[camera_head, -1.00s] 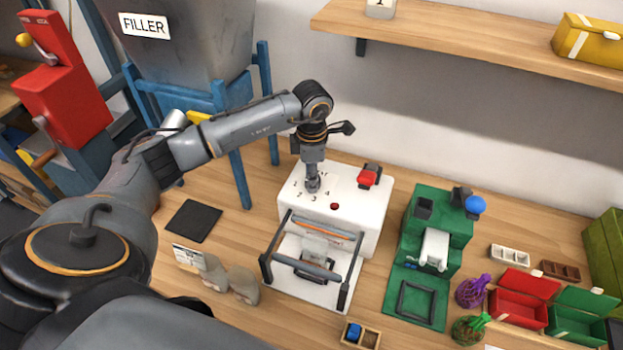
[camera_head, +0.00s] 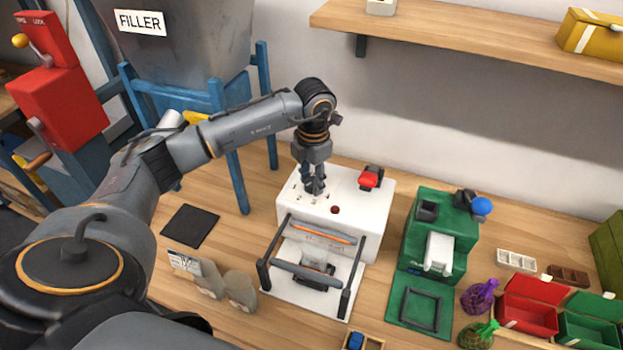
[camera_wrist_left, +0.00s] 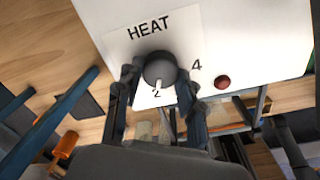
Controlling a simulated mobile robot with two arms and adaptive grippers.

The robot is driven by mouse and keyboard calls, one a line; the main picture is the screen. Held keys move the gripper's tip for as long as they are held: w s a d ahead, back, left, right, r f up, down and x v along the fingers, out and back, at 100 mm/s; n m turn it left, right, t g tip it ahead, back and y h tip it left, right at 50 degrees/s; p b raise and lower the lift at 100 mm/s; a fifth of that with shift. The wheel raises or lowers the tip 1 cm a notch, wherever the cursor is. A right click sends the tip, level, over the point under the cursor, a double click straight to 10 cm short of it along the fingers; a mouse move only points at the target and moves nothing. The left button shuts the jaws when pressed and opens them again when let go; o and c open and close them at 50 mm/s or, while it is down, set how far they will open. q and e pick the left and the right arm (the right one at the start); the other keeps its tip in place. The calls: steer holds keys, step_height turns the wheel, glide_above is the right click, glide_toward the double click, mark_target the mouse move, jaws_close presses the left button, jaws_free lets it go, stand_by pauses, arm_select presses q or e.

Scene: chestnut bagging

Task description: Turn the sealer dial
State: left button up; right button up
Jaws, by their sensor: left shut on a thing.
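The white sealer (camera_head: 352,225) stands on the wooden bench. Its dark round dial (camera_wrist_left: 160,68) sits below the word HEAT in the left wrist view. The dial's white pointer is toward the 2; a 4 is printed to its right. My left gripper (camera_head: 314,192) reaches down onto the sealer's top from above. In the left wrist view its fingers (camera_wrist_left: 158,84) are shut on the dial, one on each side. They hide other numbers around it. The sealer's bar (camera_head: 322,234) shows orange. My right gripper is not in view.
A red switch (camera_head: 370,178) and a red button (camera_head: 335,210) are on the sealer. A green machine (camera_head: 432,245) stands to its right. Small sacks (camera_head: 240,290), a black mat (camera_head: 190,226) and the blue filler stand (camera_head: 240,165) are to the left.

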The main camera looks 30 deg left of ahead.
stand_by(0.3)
arm_select(q)
steer(key=o, duration=1.2)
steer(key=shift+c, duration=0.2)
steer(key=shift+r, duration=0.15)
step_height(320, 180, up, 12)
steer(key=shift+d+f, duration=0.2)
steer(key=shift+s+f, duration=0.1)
steer(key=shift+s, duration=0.05)
